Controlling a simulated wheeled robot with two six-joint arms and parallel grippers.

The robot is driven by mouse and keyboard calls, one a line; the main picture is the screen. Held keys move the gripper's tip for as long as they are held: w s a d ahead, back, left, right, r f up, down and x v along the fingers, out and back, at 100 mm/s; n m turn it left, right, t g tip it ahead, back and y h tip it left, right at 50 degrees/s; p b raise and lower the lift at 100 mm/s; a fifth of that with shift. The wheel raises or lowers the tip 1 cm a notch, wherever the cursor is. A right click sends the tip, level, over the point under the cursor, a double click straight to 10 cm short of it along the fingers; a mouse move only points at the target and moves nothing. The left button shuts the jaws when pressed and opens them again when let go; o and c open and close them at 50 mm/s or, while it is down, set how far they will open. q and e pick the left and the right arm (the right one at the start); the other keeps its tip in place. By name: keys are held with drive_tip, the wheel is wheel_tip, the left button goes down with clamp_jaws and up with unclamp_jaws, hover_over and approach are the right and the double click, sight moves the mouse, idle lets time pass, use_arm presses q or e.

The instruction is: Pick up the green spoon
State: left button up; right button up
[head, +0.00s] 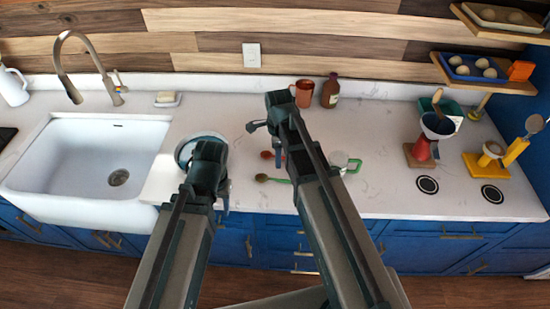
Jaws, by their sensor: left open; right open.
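The green spoon (281,181) lies on the white counter near its front edge, between my two arms. Its darker bowl points left, and its right end runs close to my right arm, which may hide part of it. My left gripper (221,190) is open, to the left of the spoon and apart from it, near the counter's front edge. My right gripper (268,131) is open, above and behind the spoon in the picture, and holds nothing that I can see.
A red spoon (266,154) lies just behind the green one. A round plate (186,150) is partly behind my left gripper. A clear cup with a green handle (340,160) stands right of my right arm. The sink (88,160) is at left.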

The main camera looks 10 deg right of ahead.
drive_tip(key=w+m, duration=0.1)
drive_tip(key=w, duration=0.1)
drive_tip(key=b, duration=0.9)
hover_over(279, 180)
drive_tip(key=f, duration=0.5)
drive_tip(key=w+f, duration=0.1)
drive_tip(key=f, duration=0.2)
drive_tip(key=shift+d, duration=0.15)
use_arm(q)
wheel_tip(279, 180, down, 8)
drive_tip(key=shift+w+r, duration=0.15)
drive_tip(key=shift+w, duration=0.25)
use_arm(e)
drive_tip(key=shift+r, duration=0.1)
drive_tip(key=shift+s, duration=0.1)
drive_tip(key=f+b, duration=0.4)
drive_tip(key=f, duration=0.1)
drive_tip(key=shift+s+a+f+b, duration=0.2)
drive_tip(key=shift+s+b, duration=0.1)
drive_tip(key=shift+b, duration=0.1)
use_arm(q)
wheel_tip(279, 180, down, 5)
drive_tip(key=shift+f, duration=0.15)
use_arm(e)
drive_tip(key=shift+r, duration=0.1)
drive_tip(key=shift+c, duration=0.3)
clamp_jaws()
